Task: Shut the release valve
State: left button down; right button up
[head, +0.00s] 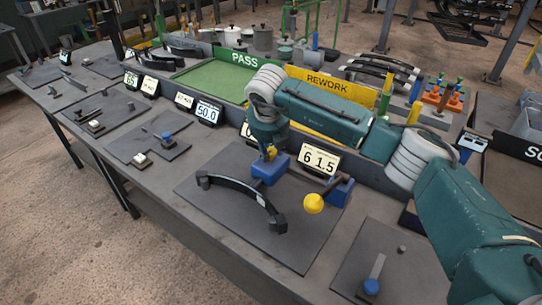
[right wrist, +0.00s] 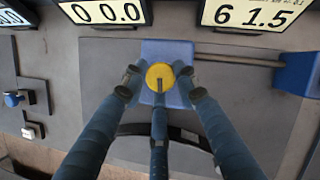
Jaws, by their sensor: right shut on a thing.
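A small yellow valve knob (head: 271,153) sits on a blue block (head: 270,172) at the back of the dark fixture plate. The knob also shows in the right wrist view (right wrist: 159,76), above the blue block (right wrist: 165,50). My right gripper (head: 266,150) reaches down over this block. In the right wrist view its fingers (right wrist: 160,88) close around the knob, with one finger right against it. A larger yellow ball (head: 313,203) stands apart by a second blue block (head: 340,191). My left gripper is not in view.
A display reading 61.5 (head: 320,160) stands behind the plate, right of my gripper. The right wrist view also shows a display reading 00.0 (right wrist: 105,12). A green PASS tray (head: 215,78) and a yellow REWORK sign (head: 325,85) are behind. The bench's front strip is clear.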

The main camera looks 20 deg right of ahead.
jog(key=shift+w+r+m+h+b, duration=0.3)
jog(key=shift+m+b, duration=0.35)
jog(key=shift+m, duration=0.25)
jog(key=o, duration=1.1)
jog(key=shift+o, duration=0.2)
jog(key=shift+s+f, duration=0.1)
jog(key=v, duration=1.2)
